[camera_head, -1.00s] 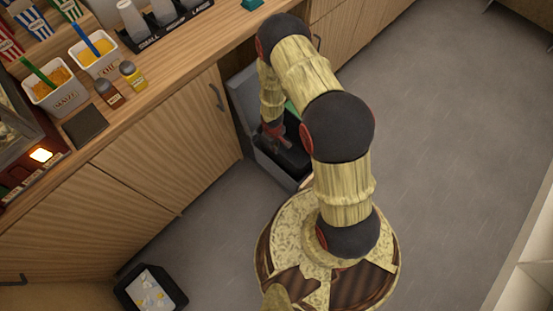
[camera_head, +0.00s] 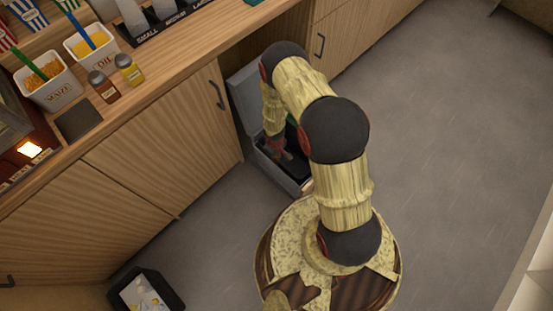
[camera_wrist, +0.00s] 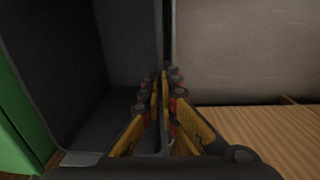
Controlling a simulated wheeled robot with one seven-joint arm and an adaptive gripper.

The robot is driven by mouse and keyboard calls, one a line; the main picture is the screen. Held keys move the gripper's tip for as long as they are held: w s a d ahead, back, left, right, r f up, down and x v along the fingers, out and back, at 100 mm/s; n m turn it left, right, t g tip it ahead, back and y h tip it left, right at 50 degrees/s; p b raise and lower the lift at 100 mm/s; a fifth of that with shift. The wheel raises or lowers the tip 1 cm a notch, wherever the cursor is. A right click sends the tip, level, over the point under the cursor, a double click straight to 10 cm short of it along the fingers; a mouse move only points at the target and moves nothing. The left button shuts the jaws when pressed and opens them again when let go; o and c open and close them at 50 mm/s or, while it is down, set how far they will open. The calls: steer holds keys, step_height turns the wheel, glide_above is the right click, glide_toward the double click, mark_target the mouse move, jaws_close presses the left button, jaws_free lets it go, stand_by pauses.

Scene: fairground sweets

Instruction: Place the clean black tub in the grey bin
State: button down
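The grey bin (camera_head: 274,178) stands on the floor at the cabinet opening, with its grey lid (camera_head: 243,100) raised at the back left. The black tub (camera_head: 297,163) is down inside the bin's mouth, partly hidden by my arm. My gripper (camera_head: 278,150) reaches down into the bin at the tub's left side. In the wrist view, my gripper's fingers (camera_wrist: 164,80) are closed on either side of a thin wall of the dark tub (camera_wrist: 100,122). I cannot tell whether the tub rests on the bin's bottom.
A green thing (camera_wrist: 18,125) shows at the left of the wrist view. A black container with pale and yellow scraps (camera_head: 147,291) stands on the floor at lower left. The counter (camera_head: 165,62) holds labelled tubs, bottles and cups. The floor at right is clear.

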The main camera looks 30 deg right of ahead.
steer(key=c, duration=2.6)
jaws_free()
steer(key=shift+f, duration=0.15)
steer(key=o, duration=0.6)
steer(key=shift+c, duration=0.2)
